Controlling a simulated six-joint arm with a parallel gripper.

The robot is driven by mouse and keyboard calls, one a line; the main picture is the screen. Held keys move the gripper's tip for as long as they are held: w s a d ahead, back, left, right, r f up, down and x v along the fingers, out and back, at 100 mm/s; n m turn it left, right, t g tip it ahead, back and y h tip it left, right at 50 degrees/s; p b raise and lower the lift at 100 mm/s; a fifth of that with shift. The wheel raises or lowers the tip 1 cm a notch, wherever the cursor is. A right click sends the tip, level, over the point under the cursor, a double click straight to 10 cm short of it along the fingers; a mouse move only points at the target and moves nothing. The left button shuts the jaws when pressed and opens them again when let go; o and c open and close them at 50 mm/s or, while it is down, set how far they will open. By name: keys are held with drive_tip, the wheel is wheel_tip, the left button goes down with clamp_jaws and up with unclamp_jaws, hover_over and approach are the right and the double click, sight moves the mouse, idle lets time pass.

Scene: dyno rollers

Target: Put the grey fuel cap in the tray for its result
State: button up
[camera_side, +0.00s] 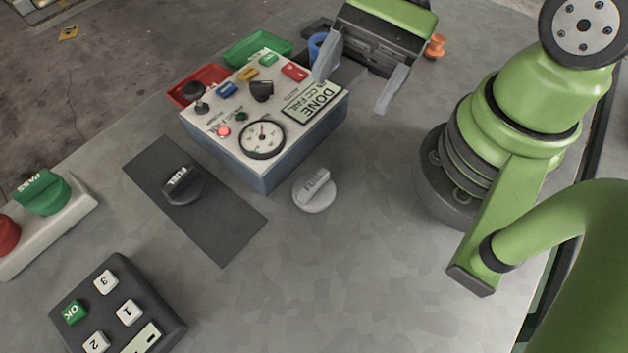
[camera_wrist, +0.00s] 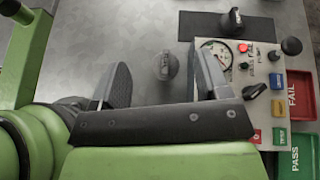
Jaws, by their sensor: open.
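The grey fuel cap (camera_side: 315,190) lies on the bench in front of the tester box (camera_side: 232,162). In the wrist view the cap (camera_wrist: 169,66) appears between my fingertips, beyond them. My gripper (camera_side: 356,88) is open and empty, above the bench behind the cap; its fingers also show in the wrist view (camera_wrist: 160,66). The tester's screen (camera_side: 316,101) reads DONE with FAIL below it, and a red lamp (camera_side: 223,131) looks lit. The red tray (camera_side: 180,97), marked FAIL in the wrist view (camera_wrist: 292,82), and green tray (camera_side: 235,57), marked PASS (camera_wrist: 296,158), stand behind the tester.
A black fuel cap (camera_side: 182,184) sits on a dark mat (camera_side: 222,222) left of the tester. A keypad (camera_side: 118,308) and a console with green and red buttons (camera_side: 45,222) stand front left. An orange part (camera_side: 435,46) lies behind my gripper. The front middle bench is clear.

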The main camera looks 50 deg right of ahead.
wheel_tip(320, 180, down, 3)
drive_tip(key=m+t+y, duration=0.1)
drive_tip(key=m, duration=0.2)
approach(320, 175)
drive_tip(key=x, duration=0.5)
drive_tip(key=shift+x, duration=3.25)
drive_tip(key=c, duration=0.6)
